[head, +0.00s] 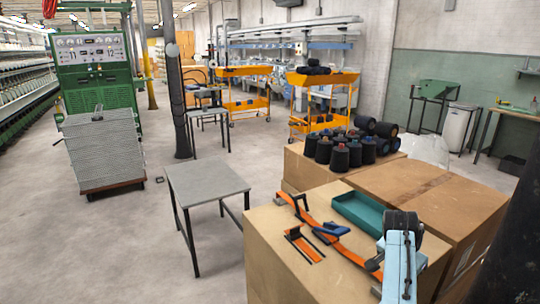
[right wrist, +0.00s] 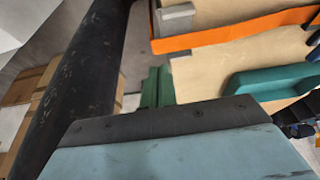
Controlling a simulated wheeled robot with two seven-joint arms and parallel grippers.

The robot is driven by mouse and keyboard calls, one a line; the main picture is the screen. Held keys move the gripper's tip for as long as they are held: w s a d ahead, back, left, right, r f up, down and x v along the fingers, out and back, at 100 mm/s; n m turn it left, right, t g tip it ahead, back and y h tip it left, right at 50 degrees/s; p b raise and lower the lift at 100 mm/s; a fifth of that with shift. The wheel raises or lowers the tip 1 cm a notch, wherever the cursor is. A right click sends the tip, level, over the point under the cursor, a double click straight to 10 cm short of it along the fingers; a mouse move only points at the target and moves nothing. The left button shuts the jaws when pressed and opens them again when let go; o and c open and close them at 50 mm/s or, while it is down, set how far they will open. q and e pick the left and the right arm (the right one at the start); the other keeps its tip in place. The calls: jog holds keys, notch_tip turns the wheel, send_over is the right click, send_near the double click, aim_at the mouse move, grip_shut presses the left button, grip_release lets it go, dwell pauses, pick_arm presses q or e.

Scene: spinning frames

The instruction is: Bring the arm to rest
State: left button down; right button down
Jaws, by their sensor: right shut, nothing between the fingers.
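My right arm (head: 402,268) is light blue with a dark grey rounded joint, at the bottom right of the head view, over the near cardboard box and to the right of the orange strap. The dark, screwed edge and light blue housing of my right gripper (right wrist: 170,125) fill the bottom of the right wrist view. The gripper is shut with nothing held; its fingertips cannot be made out clearly. My left arm and gripper are not in the head view.
The near cardboard box (head: 283,268) bears an orange strap (head: 338,247), a blue-handled tool (head: 332,229) and a teal tray (head: 362,214). Black yarn cones (head: 340,157) stand behind. A dark post (head: 512,235) rises at right. A grey table (head: 206,184) and open floor lie left.

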jog(key=s+d+f+n, duration=0.2)
jog(key=s+f+n, duration=0.15)
jog(key=s, duration=0.55)
jog(key=s+a+n+t+y, duration=0.1)
jog(key=s+a+n+y, duration=0.1)
jog(key=s+a+n, duration=0.65)
jog(key=s+a+n+t+y, duration=0.1)
jog(key=s+a+n+y, duration=0.15)
jog(key=s+a, duration=1.1)
jog(key=s+d+f+g, duration=0.1)
jog(key=s+d+f, duration=0.1)
jog(key=f, duration=1.1)
jog(key=s+d+f+g, duration=0.1)
jog(key=s+d+f, duration=0.1)
jog(key=f, duration=1)
jog(key=s+d+f, duration=0.3)
jog(key=s+f, duration=1.2)
jog(key=s, duration=0.2)
jog(key=shift+f+g+h, duration=0.25)
jog(key=shift+g+h, duration=0.1)
jog(key=shift+g, duration=0.05)
